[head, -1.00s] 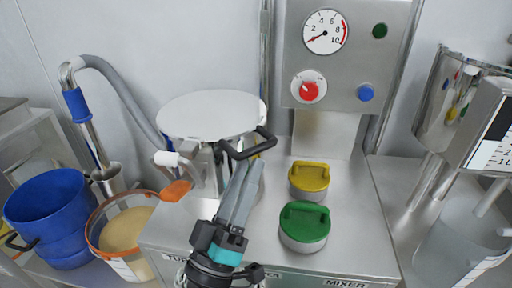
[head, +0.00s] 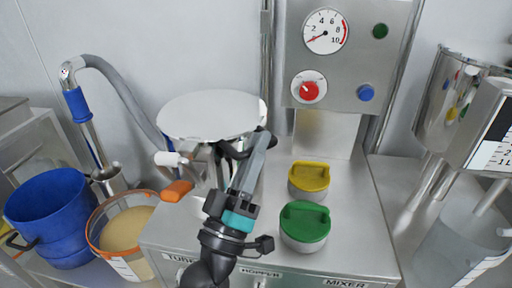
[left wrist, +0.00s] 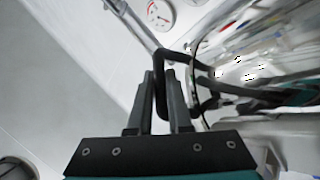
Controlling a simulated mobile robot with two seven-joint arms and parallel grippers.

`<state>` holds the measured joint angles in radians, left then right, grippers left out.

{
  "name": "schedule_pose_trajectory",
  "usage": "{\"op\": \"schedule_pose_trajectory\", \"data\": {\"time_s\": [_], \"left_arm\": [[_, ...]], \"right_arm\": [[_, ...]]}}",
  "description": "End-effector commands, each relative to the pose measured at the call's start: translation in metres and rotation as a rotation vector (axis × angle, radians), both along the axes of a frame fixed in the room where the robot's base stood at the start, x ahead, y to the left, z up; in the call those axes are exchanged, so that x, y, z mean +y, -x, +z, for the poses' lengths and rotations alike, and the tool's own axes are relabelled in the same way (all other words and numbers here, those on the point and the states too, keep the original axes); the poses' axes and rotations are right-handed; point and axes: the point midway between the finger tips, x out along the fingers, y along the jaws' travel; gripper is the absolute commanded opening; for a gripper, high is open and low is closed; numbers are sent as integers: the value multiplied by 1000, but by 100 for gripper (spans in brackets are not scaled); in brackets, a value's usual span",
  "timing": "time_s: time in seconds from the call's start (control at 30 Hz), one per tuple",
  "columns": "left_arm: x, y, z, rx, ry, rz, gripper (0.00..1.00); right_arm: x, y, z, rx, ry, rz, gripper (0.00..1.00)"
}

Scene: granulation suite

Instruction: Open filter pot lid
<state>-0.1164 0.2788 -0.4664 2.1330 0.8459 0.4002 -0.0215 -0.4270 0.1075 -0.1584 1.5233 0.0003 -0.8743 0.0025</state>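The filter pot lid (head: 212,113) is a round white disc at the left of the steel machine in the head view. Its black loop handle (head: 232,152) sits at the lid's front right, partly hidden by my fingers. My left gripper (head: 255,152) reaches up to this handle from below. In the left wrist view the handle bar (left wrist: 161,90) stands between the fingers of my left gripper (left wrist: 161,78), which are closed in close around it. The pot under the lid is mostly hidden. My right gripper is in neither view.
A yellow-capped port (head: 309,178) and a green-capped port (head: 304,226) stand right of the gripper. An orange lever (head: 176,191) is close on its left. A blue bucket (head: 50,215) and an orange-rimmed tub of powder (head: 125,232) stand at lower left. A gauge panel (head: 345,75) rises behind.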

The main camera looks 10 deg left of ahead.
Motion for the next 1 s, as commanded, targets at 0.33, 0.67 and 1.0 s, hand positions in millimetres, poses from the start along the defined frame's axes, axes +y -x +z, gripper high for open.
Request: {"op": "schedule_pose_trajectory", "data": {"time_s": [0.33,0.67,1.0], "left_arm": [[0,0,0,1,-1,-1,0],[0,0,-1,1,-1,-1,0],[0,0,-1,1,0,0,0]], "right_arm": [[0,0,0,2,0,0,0],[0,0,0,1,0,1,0],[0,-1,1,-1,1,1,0]]}}
